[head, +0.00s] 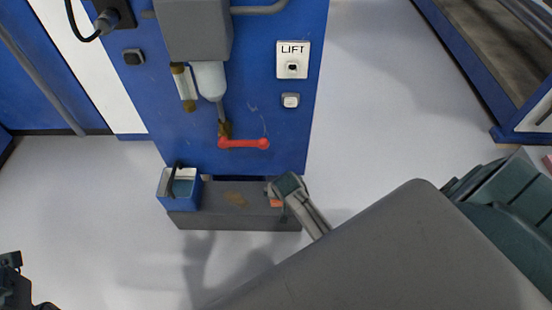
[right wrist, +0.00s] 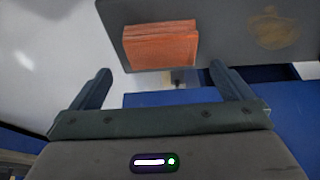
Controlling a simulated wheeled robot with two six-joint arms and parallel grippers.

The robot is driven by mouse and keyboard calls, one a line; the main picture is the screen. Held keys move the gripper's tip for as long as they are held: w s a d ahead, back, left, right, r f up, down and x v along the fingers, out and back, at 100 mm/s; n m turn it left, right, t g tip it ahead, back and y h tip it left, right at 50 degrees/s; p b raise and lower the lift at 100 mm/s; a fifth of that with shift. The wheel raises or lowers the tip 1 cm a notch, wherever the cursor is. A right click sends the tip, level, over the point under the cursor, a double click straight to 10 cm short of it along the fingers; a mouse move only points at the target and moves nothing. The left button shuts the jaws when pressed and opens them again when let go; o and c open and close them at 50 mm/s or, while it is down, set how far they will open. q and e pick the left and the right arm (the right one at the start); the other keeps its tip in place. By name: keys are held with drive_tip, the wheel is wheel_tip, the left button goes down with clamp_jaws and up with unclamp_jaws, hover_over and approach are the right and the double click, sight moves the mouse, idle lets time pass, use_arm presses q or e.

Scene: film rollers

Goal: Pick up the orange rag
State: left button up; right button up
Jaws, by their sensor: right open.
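The orange rag (right wrist: 161,45) is a folded block lying at the edge of a grey ledge in the right wrist view. In the head view only a small part of the rag (head: 276,203) shows, at the right end of the ledge, mostly hidden by my right gripper (head: 278,190). In the right wrist view my right gripper (right wrist: 158,80) is open, with its two fingers spread wide and nothing between them. The rag lies just beyond the fingertips. At the lower left of the head view, part of my left arm's end (head: 14,285) shows; its jaws are unclear.
The grey ledge (head: 237,218) stands at the foot of a blue panel (head: 275,155) with a red lever (head: 243,143) and LIFT sign (head: 293,59). A blue bucket (head: 179,190) stands at its left end. A brown stain (right wrist: 280,29) marks the ledge. Floor (head: 100,210) is clear around.

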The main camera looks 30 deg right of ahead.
drive_tip(key=b+x, duration=0.3)
drive_tip(key=x, duration=0.4)
drive_tip(key=shift+w+f+b, duration=0.1)
drive_tip(key=shift+f+b, duration=0.1)
drive_tip(key=shift+b, duration=0.1)
drive_tip(key=shift+c, duration=0.4)
drive_tip(key=c, duration=0.7)
drive_tip(key=shift+r, duration=0.1)
